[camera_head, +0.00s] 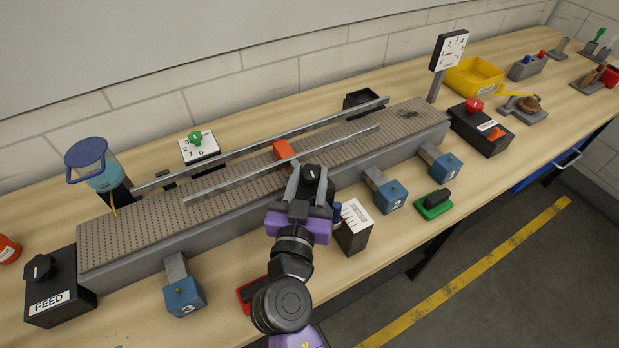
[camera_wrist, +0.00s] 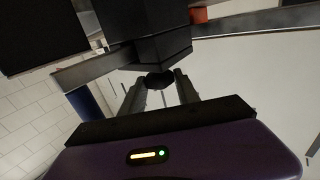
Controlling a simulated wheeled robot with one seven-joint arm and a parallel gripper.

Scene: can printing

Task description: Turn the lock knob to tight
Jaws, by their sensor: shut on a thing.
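A black knob (camera_head: 312,171) with a pale mark on top sits at the front side of the conveyor, by the near guide rail (camera_head: 282,163). My gripper (camera_head: 309,180) reaches it from the front, one finger on each side, and is shut on it. In the wrist view, the two fingertips (camera_wrist: 160,86) meet a dark round knob (camera_wrist: 158,79) beside a black block (camera_wrist: 150,47). The knob's pointer and any tight or loose marking cannot be read. A box with a white scale face (camera_head: 355,216) stands just right of my gripper.
The perforated conveyor (camera_head: 110,225) runs behind my gripper, with an orange block (camera_head: 283,149) between its rails. Blue numbered blocks (camera_head: 184,296) stand along its front. A FEED box (camera_head: 55,290) is at left. A green-based black block (camera_head: 434,203) stands at right.

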